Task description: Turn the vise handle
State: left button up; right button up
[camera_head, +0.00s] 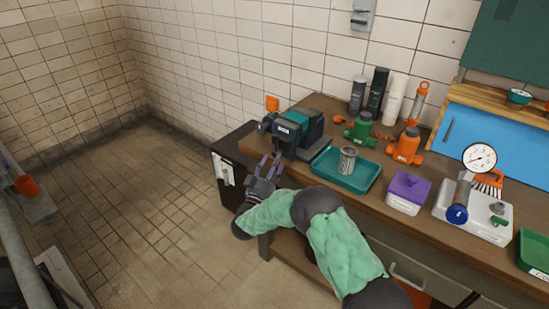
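The vise (292,130), dark green and black with a pale label, stands at the left end of the wooden workbench. I cannot tell whether either belongs to the vise handle. My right gripper (263,158) is just below and left of the vise, at the bench's left edge. Its two fingers stand apart and point up toward the vise. I see nothing clearly held between them. Contact with the vise cannot be told. My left gripper is out of view.
On the workbench (325,197), right of the vise, are a teal tray (364,176) with a metal cylinder (347,160), green (361,131) and orange (405,147) fittings, a purple-lidded box (408,193) and a pressure gauge (480,158). The floor to the left is clear.

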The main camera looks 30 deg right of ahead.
jog(key=shift+w+a+t, duration=0.15)
jog(key=shift+a+t, duration=0.15)
jog(key=shift+a, duration=0.05)
jog(key=v, duration=1.1)
jog(key=shift+w+a, duration=0.2)
